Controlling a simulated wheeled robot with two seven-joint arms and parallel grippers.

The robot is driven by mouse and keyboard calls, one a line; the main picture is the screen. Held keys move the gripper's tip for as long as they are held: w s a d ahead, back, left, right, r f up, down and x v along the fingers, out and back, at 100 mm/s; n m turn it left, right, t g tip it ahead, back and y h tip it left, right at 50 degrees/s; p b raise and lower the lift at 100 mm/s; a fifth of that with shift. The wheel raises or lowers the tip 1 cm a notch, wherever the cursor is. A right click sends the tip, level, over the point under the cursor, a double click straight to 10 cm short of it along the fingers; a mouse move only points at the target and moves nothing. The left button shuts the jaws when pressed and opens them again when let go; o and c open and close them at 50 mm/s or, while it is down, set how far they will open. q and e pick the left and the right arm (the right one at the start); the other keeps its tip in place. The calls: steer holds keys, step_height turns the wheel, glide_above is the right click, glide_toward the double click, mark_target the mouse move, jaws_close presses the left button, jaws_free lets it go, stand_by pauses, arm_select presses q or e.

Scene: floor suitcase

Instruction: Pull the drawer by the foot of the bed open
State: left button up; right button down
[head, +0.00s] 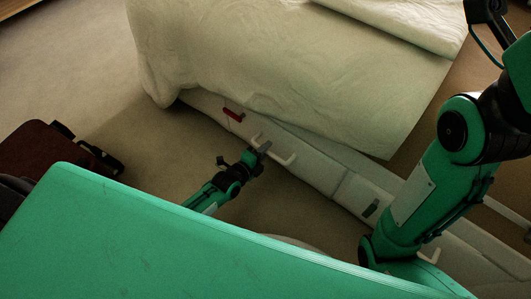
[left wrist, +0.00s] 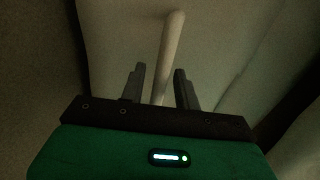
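The bed's low pale side holds drawer fronts under the cover. One drawer front (head: 310,172) has a white bar handle (head: 285,160). My left gripper (head: 261,148) is at this handle in the head view. In the left wrist view, the two dark fingers of my left gripper (left wrist: 159,84) stand apart. The drawer looks closed, flush with the bed's side. My right arm comes in at the right, but its gripper is not in view.
The bed's cream cover (head: 300,65) hangs over the drawers' top edge. A red object (head: 233,114) and a small dark object (head: 370,208) are at the bed's side. A dark red suitcase (head: 45,150) lies at left. Carpet between suitcase and bed is clear.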

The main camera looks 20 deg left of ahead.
arm_select(q)
steer(key=shift+w+d, duration=0.1)
steer(key=shift+w, duration=0.15)
jaws_close()
